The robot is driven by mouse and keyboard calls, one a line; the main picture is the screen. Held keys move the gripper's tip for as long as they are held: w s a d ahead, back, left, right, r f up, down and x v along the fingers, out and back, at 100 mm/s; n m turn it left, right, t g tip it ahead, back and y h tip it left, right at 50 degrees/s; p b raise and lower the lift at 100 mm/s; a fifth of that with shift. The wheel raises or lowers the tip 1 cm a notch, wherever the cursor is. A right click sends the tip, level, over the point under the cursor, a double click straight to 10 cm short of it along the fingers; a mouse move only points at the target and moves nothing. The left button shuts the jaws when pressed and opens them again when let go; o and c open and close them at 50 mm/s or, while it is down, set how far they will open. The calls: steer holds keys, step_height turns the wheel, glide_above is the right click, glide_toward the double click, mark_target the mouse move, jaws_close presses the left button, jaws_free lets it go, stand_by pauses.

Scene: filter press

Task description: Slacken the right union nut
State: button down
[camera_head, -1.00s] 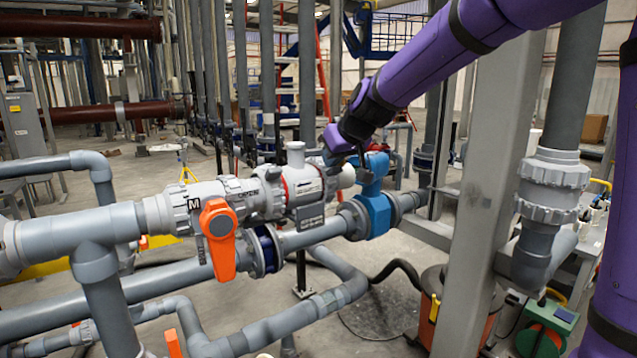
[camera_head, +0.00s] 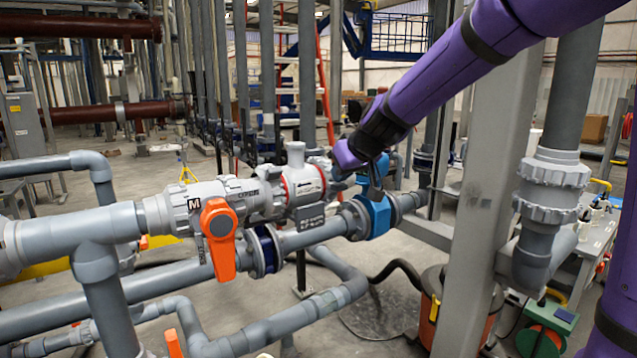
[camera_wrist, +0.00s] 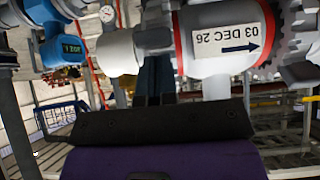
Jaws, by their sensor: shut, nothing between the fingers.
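A grey plastic pipe line crosses the head view, with an orange-handled valve (camera_head: 219,235) on it. Ribbed grey union collars (camera_head: 272,187) sit right of the handle; I cannot tell exactly which is the right union nut. Beyond them is a grey body with red rings (camera_head: 306,187). In the wrist view this body (camera_wrist: 215,62) carries a date label and arrow, and a ribbed nut (camera_wrist: 284,38) lies at its right. My gripper (camera_wrist: 155,75) is shut and empty, its dark fingers pointing toward the fitting's other end. Contact cannot be told. In the head view its tips are mostly hidden.
A blue valve (camera_head: 377,215) stands close by my gripper, on a lower pipe; it also shows in the wrist view (camera_wrist: 70,48). A grey steel column (camera_head: 470,200) rises right of it. A vertical pipe with ribbed collars (camera_head: 551,190) stands further right.

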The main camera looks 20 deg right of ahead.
steer(key=shift+s+d+f, duration=0.15)
steer(key=shift+f, duration=0.35)
steer(key=shift+s+d+f, duration=0.1)
steer(key=shift+s+f, duration=0.05)
steer(key=shift+f, duration=0.35)
steer(key=shift+d+f, duration=0.15)
steer(key=shift+f, duration=1.05)
steer(key=f, duration=0.1)
steer(key=w+f, duration=0.1)
steer(key=f, duration=0.2)
steer(key=shift+w+f, duration=0.1)
steer(key=shift+w, duration=0.2)
steer(key=shift+f, duration=0.1)
steer(key=shift+s, duration=0.1)
